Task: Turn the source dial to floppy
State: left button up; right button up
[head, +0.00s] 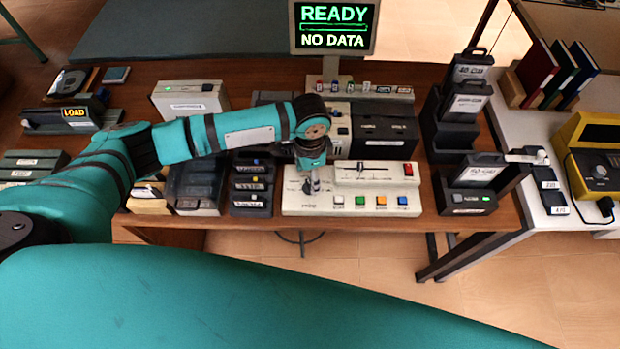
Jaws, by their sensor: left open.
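The source dial sits at the left end of a cream control panel (295,207) on the wooden desk, mostly hidden behind my left gripper. My left gripper (312,184) points down over the dial area. It is open, with its fingers close together in this view. I cannot tell whether the fingers touch the dial or which source it points to. The dial's printed labels are too small to read. A screen (335,27) above the desk reads "READY" and "NO DATA". My right gripper is not in view.
White, green, orange and blue buttons (381,201) line the panel's front, with a slider box (376,173) behind. Dark drives (252,187) stand left of the panel, and a dark cartridge unit (467,199) stands right. The floor in front is clear.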

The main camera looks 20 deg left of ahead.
pick_arm(q)
jog(key=shift+f, duration=1.95)
jog(key=c, duration=1.1)
jog(key=shift+r+n+p, duration=0.25)
jog(key=shift+n+p, duration=0.55)
jog(key=shift+p, duration=0.35)
jog(key=shift+c, duration=0.2)
jog(key=shift+n+p, duration=1.1)
jog(key=shift+p, duration=0.1)
jog(key=n+p, duration=0.2)
jog(key=shift+n, duration=0.3)
jog(key=shift+f+n+p, duration=0.15)
jog(key=shift+n+p, duration=0.45)
jog(key=shift+n, duration=0.1)
jog(key=shift+w, duration=0.1)
